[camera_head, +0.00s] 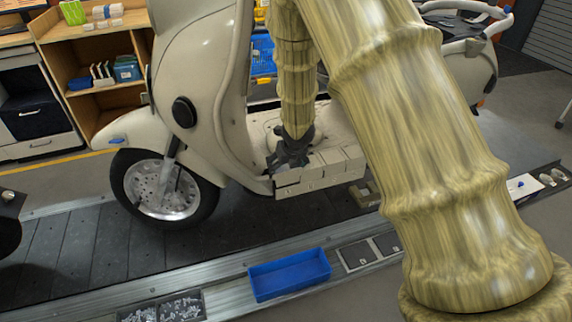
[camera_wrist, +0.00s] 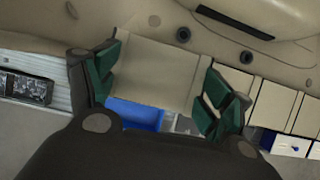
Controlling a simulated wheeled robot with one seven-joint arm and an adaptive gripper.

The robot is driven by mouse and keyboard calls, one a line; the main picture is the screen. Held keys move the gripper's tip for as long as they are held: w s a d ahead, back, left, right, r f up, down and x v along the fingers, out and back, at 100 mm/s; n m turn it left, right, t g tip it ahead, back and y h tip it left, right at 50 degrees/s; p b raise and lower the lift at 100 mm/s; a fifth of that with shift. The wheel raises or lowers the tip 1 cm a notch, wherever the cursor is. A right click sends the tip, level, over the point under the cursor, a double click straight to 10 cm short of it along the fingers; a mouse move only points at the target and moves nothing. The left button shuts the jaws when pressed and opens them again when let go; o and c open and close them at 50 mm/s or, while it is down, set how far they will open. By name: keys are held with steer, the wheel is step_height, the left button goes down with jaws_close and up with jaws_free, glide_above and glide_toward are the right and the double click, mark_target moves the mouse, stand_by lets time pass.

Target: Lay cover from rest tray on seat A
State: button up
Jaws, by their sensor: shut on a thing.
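My gripper (camera_head: 292,158) is shut on a cream cover at the left end of the scooter's footboard. In the wrist view the cover (camera_wrist: 155,75) is a flat, pale panel gripped between the green finger pads of my gripper (camera_wrist: 162,88). A row of similar cream panels (camera_head: 335,160) runs along the footboard edge, right of my gripper; they also show in the wrist view (camera_wrist: 272,105). I cannot tell whether the held cover touches the footboard. No seat marking is readable. A blue tray (camera_head: 290,290) on the conveyor's near edge looks empty.
The cream scooter's front shield (camera_head: 200,50) rises left of my gripper, above the front wheel (camera_head: 163,187). Bins of small metal parts (camera_head: 165,309) and two dark square pads (camera_head: 357,255) flank the blue tray. Dark conveyor slats (camera_head: 90,245) lie clear at left.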

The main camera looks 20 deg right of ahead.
steer(key=shift+s+a+f, duration=0.1)
steer(key=shift+s+f, duration=0.3)
steer(key=shift+f, duration=0.25)
steer(key=o, duration=1.1)
steer(key=shift+o, duration=1)
steer(key=shift+w, duration=0.2)
steer(key=shift+r, duration=0.2)
